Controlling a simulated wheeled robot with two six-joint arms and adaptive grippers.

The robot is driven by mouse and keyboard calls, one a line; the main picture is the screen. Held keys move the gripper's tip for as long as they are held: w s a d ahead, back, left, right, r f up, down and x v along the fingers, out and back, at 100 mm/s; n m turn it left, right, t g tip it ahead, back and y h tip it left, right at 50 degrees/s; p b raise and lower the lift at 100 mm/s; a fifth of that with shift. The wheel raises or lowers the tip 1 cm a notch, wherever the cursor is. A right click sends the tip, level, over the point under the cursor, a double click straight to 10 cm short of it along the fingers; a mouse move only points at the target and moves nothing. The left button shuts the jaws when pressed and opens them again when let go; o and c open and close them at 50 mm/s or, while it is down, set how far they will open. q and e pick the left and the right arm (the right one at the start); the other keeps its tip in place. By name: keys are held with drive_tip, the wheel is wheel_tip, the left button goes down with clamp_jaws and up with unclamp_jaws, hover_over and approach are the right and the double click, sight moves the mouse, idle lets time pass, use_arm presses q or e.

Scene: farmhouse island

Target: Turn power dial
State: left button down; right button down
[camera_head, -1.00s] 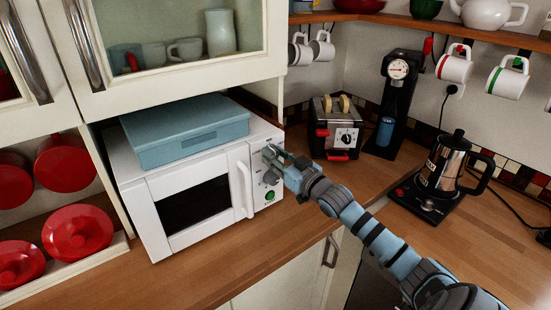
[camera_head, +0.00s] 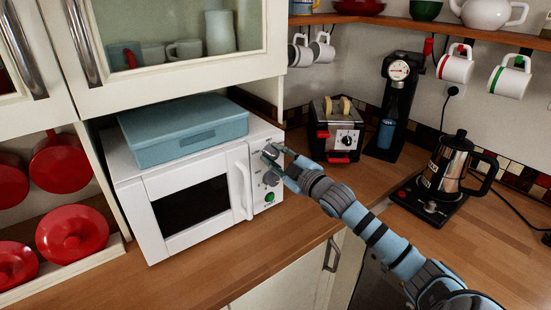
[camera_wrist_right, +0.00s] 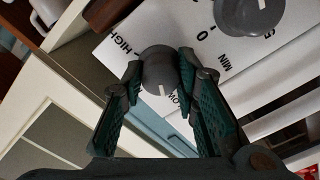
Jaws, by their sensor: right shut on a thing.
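The white microwave (camera_head: 155,222) stands on the wooden counter with its door shut. Its grey power dial (camera_wrist_right: 158,72) sits between "HIGH" and "LOW" labels in the wrist view. The dial's white mark points down in that picture, near the "LOW" label. My right gripper (camera_wrist_right: 158,78) is shut on this dial, one finger on each side. In the head view my right gripper (camera_head: 277,158) is at the upper part of the control panel and partly hides the dial. My left gripper is not in view.
A second grey dial (camera_wrist_right: 248,12), marked "MIN", and a green button (camera_head: 269,197) sit below the held dial. A blue box (camera_head: 185,130) lies on the microwave. Counter in front is clear.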

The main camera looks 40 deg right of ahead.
drive_tip(key=shift+f+n, duration=0.3)
drive_tip(key=shift+n, duration=0.4)
drive_tip(key=c, duration=1.5)
unclamp_jaws()
drive_tip(key=shift+o, duration=1.3)
drive_tip(key=shift+s+r, duration=0.1)
drive_tip(key=shift+r, duration=0.1)
